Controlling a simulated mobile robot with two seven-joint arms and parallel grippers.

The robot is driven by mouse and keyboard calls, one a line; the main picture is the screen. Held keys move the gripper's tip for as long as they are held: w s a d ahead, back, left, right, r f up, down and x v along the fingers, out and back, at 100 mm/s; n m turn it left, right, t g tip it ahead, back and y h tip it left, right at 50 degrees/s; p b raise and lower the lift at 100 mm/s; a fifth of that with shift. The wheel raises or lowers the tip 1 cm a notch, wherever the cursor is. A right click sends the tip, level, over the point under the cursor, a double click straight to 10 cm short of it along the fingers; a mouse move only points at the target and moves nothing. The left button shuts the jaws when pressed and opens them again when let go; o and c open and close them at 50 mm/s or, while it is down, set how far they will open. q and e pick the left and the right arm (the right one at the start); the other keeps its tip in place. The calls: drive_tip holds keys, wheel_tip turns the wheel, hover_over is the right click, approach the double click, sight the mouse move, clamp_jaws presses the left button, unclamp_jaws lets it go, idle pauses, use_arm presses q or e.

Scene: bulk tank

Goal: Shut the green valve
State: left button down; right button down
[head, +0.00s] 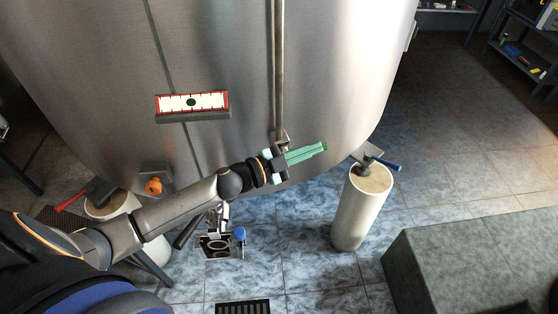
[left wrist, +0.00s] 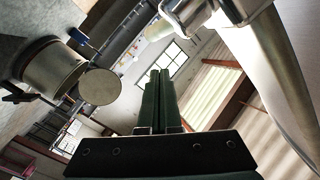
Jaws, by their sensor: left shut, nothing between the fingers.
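My left gripper (head: 325,146) is in front of the lower part of the steel tank, near the bottom of a vertical pipe (head: 279,70). Its long green fingers are together and hold nothing; they point right in the head view. The left wrist view shows the same shut fingers (left wrist: 159,78) pointing up, with nothing between them. I cannot make out a green valve apart from the green fingers; it may be hidden behind the gripper or out of view. My right gripper is not in view.
The tank (head: 340,60) fills the back and carries a red-framed gauge (head: 193,103). A pale cylinder (head: 360,205) with a blue handle (head: 385,164) stands right of the gripper. A red handle (head: 70,201) and an orange knob (head: 153,186) are left. A grey block (head: 470,260) is front right.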

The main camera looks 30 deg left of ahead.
use_arm(q)
drive_tip(key=r+b+v, duration=0.1)
drive_tip(key=v, duration=0.9)
drive_tip(key=shift+s+d, duration=0.2)
drive_tip(key=shift+d, duration=0.05)
drive_tip(key=shift+r, duration=0.1)
drive_tip(key=s+d+f+n+g+y, duration=0.2)
drive_tip(key=s+f+n, duration=0.4)
drive_tip(key=f, duration=0.5)
drive_tip(key=s+d+f+n+g+y, duration=0.3)
drive_tip(key=s+d+f+n+y, duration=0.1)
drive_tip(key=s+f, duration=0.6)
drive_tip(key=f+n+y, duration=0.1)
drive_tip(key=n, duration=0.1)
drive_tip(key=shift+s+d+n+y+p, duration=0.2)
drive_tip(key=shift+d+n+y+p, duration=0.1)
drive_tip(key=shift+n+p, duration=0.1)
